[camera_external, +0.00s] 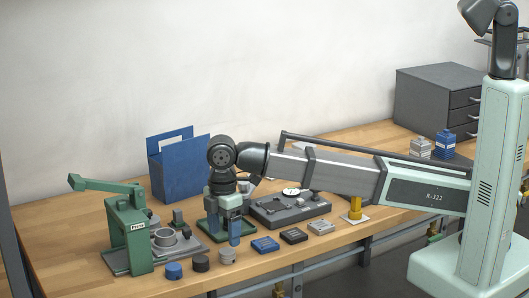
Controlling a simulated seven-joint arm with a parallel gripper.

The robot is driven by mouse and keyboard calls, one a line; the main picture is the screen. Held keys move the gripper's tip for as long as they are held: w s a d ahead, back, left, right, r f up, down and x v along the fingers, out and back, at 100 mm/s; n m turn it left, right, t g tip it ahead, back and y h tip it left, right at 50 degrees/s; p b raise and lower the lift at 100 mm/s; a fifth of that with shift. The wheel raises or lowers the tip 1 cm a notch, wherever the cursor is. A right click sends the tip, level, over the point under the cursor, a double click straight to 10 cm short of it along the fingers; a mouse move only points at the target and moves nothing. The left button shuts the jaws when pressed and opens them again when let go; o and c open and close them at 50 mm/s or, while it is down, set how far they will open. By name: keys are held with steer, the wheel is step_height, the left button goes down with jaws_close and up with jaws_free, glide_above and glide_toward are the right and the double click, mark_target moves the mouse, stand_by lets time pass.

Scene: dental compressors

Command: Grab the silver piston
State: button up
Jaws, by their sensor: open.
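The silver piston (227,257) looks like a short grey cylinder standing upright near the table's front edge, at the right end of a row of three. A black cylinder (200,263) and a blue cylinder (173,271) stand to its left. My gripper (224,233) points down with its two blue fingers apart. It appears just above and behind the silver piston in the picture. I see nothing held between the fingers. The exact height and gap to the piston cannot be told from this view.
A green press (128,235) stands at the left. Blue (265,244), black (293,235) and silver (320,227) flat blocks lie to the right. Behind are a blue holder (178,172) and a grey fixture plate (285,212). A yellow post (355,208) stands farther right.

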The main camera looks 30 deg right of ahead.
mark_target(227, 250)
steer(key=shift+d+f, duration=0.15)
steer(key=shift+f, duration=1.35)
steer(key=shift+d+f, duration=0.15)
steer(key=shift+f, duration=1.35)
steer(key=shift+c, duration=0.3)
steer(key=c, duration=1.1)
steer(key=shift+r, duration=0.2)
